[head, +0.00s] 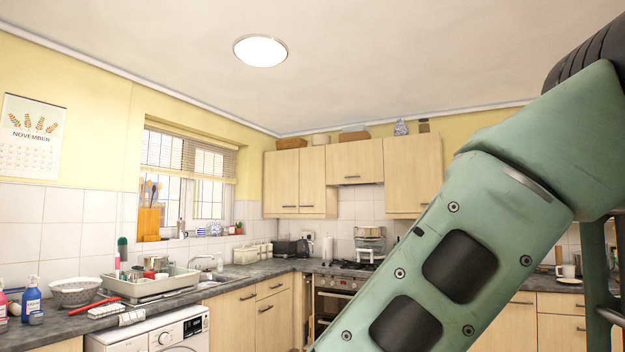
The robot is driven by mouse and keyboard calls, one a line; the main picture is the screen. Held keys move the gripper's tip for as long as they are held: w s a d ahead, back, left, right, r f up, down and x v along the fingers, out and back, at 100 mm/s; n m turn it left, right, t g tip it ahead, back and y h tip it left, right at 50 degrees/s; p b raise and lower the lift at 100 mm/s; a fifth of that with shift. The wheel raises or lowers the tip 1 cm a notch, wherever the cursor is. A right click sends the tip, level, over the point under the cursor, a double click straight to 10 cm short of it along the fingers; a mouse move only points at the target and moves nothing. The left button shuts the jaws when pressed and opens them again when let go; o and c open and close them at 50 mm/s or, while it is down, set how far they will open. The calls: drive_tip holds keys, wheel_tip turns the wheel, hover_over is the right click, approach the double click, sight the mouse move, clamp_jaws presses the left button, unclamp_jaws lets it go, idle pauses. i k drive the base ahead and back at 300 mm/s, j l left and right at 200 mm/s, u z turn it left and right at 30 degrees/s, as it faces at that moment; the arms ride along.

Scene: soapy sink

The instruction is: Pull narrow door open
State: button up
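A narrow upright wooden panel (298,309) shows between the drawer cabinet and the oven, and it may be the narrow door. Its lower end is hard to make out, and I cannot tell whether it is open or shut. My green arm crosses the right side of the picture and runs down past the bottom edge. My gripper is outside the picture, so its place relative to the door is not shown. The arm hides part of the lower cabinets right of the oven (331,304).
A worktop (233,284) runs along the left and back walls. A washing machine (160,333) stands under it at the left. A dish rack (150,284) sits by the sink. Wall cabinets (300,184) hang at the back. A cup (567,272) stands at the right.

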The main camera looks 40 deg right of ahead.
sight(311, 159)
drive_tip(key=i+z, duration=0.1)
drive_tip(key=i, duration=0.55)
drive_tip(key=i+z, duration=0.2)
drive_tip(key=i, duration=0.35)
drive_tip(key=i+j+z, duration=0.2)
drive_tip(key=i, duration=0.35)
drive_tip(key=i+z, duration=0.2)
drive_tip(key=i, duration=0.35)
drive_tip(key=i+l+z, duration=0.1)
drive_tip(key=i+z, duration=0.4)
drive_tip(key=i+j+z, duration=0.15)
drive_tip(key=i+z, duration=0.3)
drive_tip(key=i, duration=0.15)
drive_tip(key=i+u, duration=0.15)
drive_tip(key=i, duration=0.75)
drive_tip(key=i+l+u, duration=0.15)
drive_tip(key=i, duration=0.75)
